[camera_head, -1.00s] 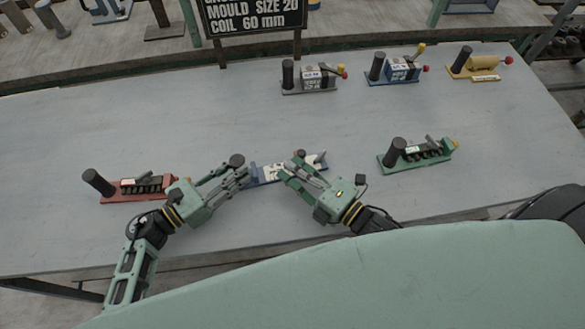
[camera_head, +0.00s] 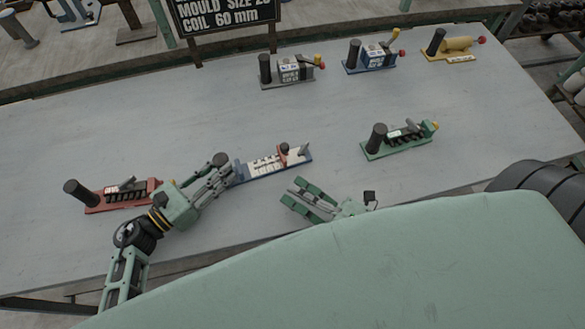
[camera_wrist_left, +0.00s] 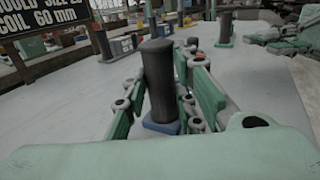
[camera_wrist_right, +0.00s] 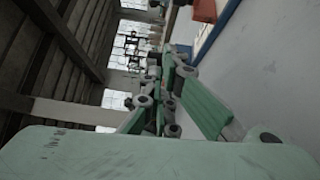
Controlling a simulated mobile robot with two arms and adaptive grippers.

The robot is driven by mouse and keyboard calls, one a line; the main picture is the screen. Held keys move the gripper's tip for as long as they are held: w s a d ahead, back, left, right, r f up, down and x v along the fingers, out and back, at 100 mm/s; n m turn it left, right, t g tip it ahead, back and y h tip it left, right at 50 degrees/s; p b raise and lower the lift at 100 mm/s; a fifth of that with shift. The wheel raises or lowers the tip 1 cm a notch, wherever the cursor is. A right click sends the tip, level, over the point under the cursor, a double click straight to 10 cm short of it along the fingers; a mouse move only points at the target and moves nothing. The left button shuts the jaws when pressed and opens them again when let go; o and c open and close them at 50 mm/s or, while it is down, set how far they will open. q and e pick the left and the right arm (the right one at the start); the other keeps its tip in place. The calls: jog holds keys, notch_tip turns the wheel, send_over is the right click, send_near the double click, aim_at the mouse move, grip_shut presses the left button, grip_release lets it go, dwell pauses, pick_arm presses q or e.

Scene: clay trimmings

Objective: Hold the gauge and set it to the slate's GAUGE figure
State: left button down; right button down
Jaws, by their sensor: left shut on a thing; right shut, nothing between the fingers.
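A gauge with a blue base, a white marked scale (camera_head: 264,167) and a red slider (camera_head: 284,149) lies on the grey table in the head view. My left gripper (camera_head: 224,170) is shut on the dark upright handle (camera_wrist_left: 158,75) at its left end. My right gripper (camera_head: 293,197) is shut and empty, in front of the gauge and apart from it. The slate (camera_head: 225,12) reads "MOULD SIZE 20" and "COIL 60 mm"; its upper line is cut off in the head view. The scale's figures are too small to read.
A red-based device (camera_head: 140,195) stands left of my left arm, a green one (camera_head: 399,139) to the right. A grey (camera_head: 290,72), a blue (camera_head: 372,57) and a yellow one (camera_head: 455,46) stand along the back.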

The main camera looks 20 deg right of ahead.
notch_tip(320, 180, up, 3)
jog(key=w+n+g+y, duration=0.2)
jog(key=n+y, duration=0.1)
jog(key=n, duration=0.3)
pick_arm(q)
jog(key=shift+w, duration=0.1)
pick_arm(e)
jog(key=n+g+h, duration=0.4)
jog(key=n+g, duration=0.6)
jog(key=n, duration=0.9)
send_near(298, 153)
jog(key=x, duration=0.6)
jog(key=shift+a+f, duration=0.1)
jog(key=shift+f, duration=0.05)
jog(key=shift+w+a, duration=0.1)
jog(key=shift+w+a, duration=0.1)
jog(key=shift+a, duration=0.4)
